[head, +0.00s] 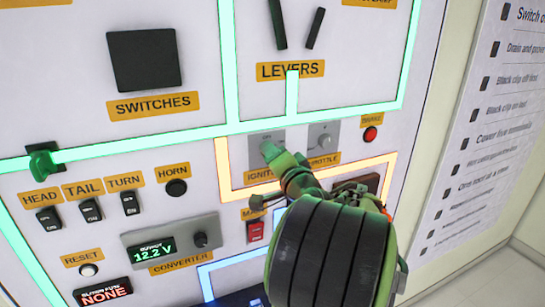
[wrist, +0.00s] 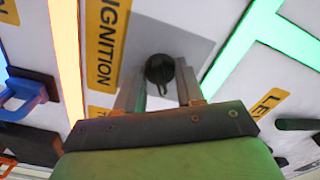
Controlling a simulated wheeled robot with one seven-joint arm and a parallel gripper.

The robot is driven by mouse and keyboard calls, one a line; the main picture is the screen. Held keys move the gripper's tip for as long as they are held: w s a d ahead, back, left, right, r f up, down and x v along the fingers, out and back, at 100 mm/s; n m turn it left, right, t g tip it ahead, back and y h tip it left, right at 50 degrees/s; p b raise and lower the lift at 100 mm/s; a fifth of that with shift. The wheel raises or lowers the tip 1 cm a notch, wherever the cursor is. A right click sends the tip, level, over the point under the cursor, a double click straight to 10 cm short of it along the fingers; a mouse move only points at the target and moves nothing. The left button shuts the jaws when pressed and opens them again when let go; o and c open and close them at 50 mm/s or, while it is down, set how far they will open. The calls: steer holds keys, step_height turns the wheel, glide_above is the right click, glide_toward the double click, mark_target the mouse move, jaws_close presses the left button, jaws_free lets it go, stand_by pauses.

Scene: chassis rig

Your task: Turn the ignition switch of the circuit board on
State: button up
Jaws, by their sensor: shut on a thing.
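The ignition switch has a dark round knob (wrist: 160,68) on a grey plate (head: 258,138), above the yellow IGNITION label (wrist: 108,45). My gripper (wrist: 160,82) is at the knob in the wrist view, with one finger on each side, shut on it. In the head view, my green and black arm reaches the panel from the lower right and hides the knob and part of the label. The knob's exact angle cannot be told.
The throttle knob (head: 323,140) is close on the right, with a red button (head: 370,134) beyond it. The levers (head: 315,28) are above. HEAD, TAIL and TURN rockers (head: 90,210) and the converter (head: 172,243) are at the lower left.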

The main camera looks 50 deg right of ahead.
steer(key=o, duration=1)
steer(key=shift+o, duration=0.2)
steer(key=b+v, duration=0.4)
steer(key=v, duration=1.1)
steer(key=shift+s+a, duration=0.2)
steer(key=shift+s, duration=0.15)
